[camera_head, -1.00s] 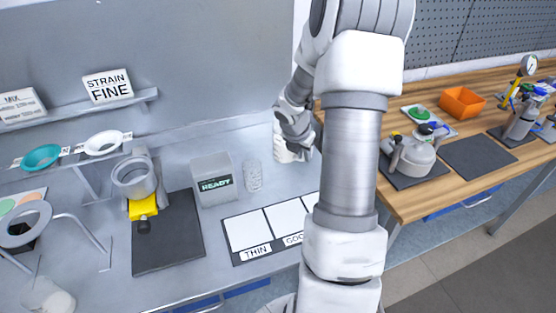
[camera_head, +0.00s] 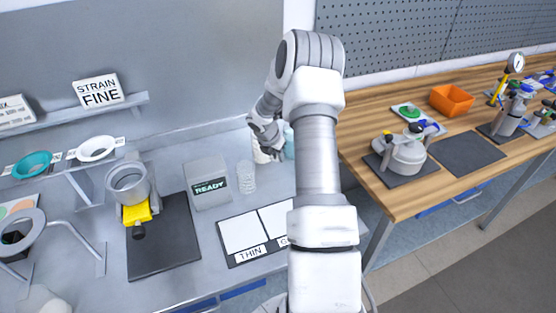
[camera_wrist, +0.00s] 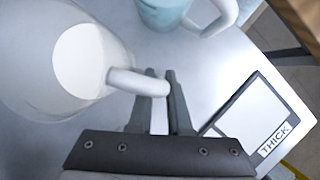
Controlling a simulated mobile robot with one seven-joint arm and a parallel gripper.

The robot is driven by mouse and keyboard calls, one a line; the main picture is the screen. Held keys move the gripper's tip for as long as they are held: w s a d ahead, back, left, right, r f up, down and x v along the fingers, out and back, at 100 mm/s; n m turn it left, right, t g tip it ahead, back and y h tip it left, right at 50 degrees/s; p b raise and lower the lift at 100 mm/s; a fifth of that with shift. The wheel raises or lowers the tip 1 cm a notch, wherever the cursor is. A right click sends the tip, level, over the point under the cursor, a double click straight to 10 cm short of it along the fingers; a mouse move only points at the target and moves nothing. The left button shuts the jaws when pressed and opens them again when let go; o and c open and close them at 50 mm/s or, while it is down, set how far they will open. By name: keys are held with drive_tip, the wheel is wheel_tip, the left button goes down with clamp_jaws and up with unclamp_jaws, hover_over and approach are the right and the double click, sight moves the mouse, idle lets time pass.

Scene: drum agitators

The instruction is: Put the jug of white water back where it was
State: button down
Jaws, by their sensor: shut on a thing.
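The jug of white water (camera_wrist: 35,60) is a pale jug with white liquid, at the upper left of the wrist view. My gripper (camera_wrist: 160,75) is shut on its handle, with the fingers either side of it. In the head view the jug (camera_head: 259,154) shows only as a pale strip beside my gripper (camera_head: 268,132), at the back of the grey bench. The jug looks upright. I cannot tell whether its base touches the bench. A teal jug (camera_wrist: 165,12) stands close by, and its edge (camera_head: 289,140) shows right of my gripper in the head view.
A clear ribbed cup (camera_head: 246,178) and a grey READY box (camera_head: 208,184) stand left of the jug. A card mat (camera_head: 228,255) with THIN lies in front, and its THICK card (camera_wrist: 255,110) shows in the wrist view. The wooden bench (camera_head: 375,200) is at the right.

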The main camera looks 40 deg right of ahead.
drive_tip(key=shift+f, duration=1)
drive_tip(key=shift+f, duration=0.2)
drive_tip(key=c, duration=0.9)
unclamp_jaws()
drive_tip(key=shift+o, duration=0.2)
drive_tip(key=shift+r, duration=0.2)
drive_tip(key=v, duration=1.2)
